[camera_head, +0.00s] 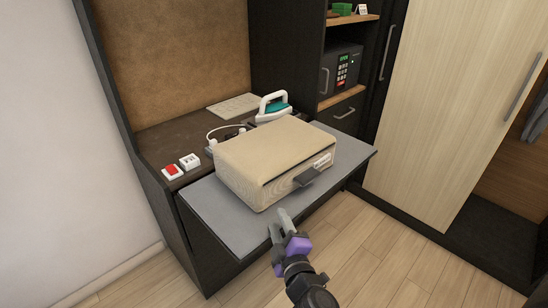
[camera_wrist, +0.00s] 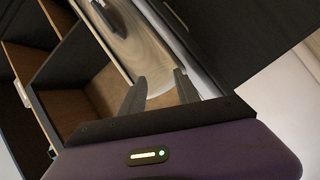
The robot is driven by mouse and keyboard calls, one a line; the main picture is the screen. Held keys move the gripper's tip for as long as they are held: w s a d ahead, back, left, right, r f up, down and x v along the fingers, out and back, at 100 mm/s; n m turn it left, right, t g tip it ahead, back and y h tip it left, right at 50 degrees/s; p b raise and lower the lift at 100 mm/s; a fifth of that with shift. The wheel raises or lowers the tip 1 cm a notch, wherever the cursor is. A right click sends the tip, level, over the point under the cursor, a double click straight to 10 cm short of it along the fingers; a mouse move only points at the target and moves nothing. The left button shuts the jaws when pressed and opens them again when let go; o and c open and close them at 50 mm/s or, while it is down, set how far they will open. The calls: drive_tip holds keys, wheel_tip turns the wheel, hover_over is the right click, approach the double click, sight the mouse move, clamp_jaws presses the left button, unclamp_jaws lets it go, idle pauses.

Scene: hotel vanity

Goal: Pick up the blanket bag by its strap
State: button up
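The blanket bag (camera_head: 275,160) is a beige, box-like bag lying flat on a grey pull-out shelf (camera_head: 225,222). A short dark grey strap (camera_head: 305,177) sticks out from its front side, beside a small white label (camera_head: 322,160). My gripper (camera_head: 282,222) is in front of the shelf's front edge, below and to the left of the strap, and apart from the bag. In the wrist view its two dark fingers (camera_wrist: 160,90) stand apart with nothing between them.
An iron (camera_head: 272,106) with a cord stands behind the bag. A red switch (camera_head: 172,171) and a white one (camera_head: 190,161) are on the counter at left. A safe (camera_head: 341,73) sits in the cabinet, right of which is a pale wardrobe door (camera_head: 445,100). The floor in front is clear.

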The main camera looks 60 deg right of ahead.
sight(300, 185)
drive_tip(key=shift+s+d+r+n+g+h+p, duration=0.1)
drive_tip(key=shift+d+r+n+g+h+p, duration=0.4)
drive_tip(key=shift+d, duration=1.3)
drive_tip(key=shift+d+r+m+g+h, duration=0.15)
drive_tip(key=shift+d+g+h, duration=0.75)
drive_tip(key=shift+d, duration=0.95)
drive_tip(key=shift+s+d+r+n+g+h+p, duration=0.1)
drive_tip(key=shift+d+r+n+g+h+p, duration=0.25)
drive_tip(key=shift+d+h, duration=1)
drive_tip(key=shift+y, duration=0.45)
drive_tip(key=shift+s+f+p+x, duration=0.15)
drive_tip(key=shift+p+x, duration=0.1)
drive_tip(key=shift+x, duration=1.1)
drive_tip(key=shift+s+f+p+x, duration=0.1)
drive_tip(key=shift+p+x, duration=0.15)
drive_tip(key=shift+x, duration=1.1)
drive_tip(key=shift+d, duration=0.15)
clamp_jaws()
drive_tip(key=shift+r, duration=0.1)
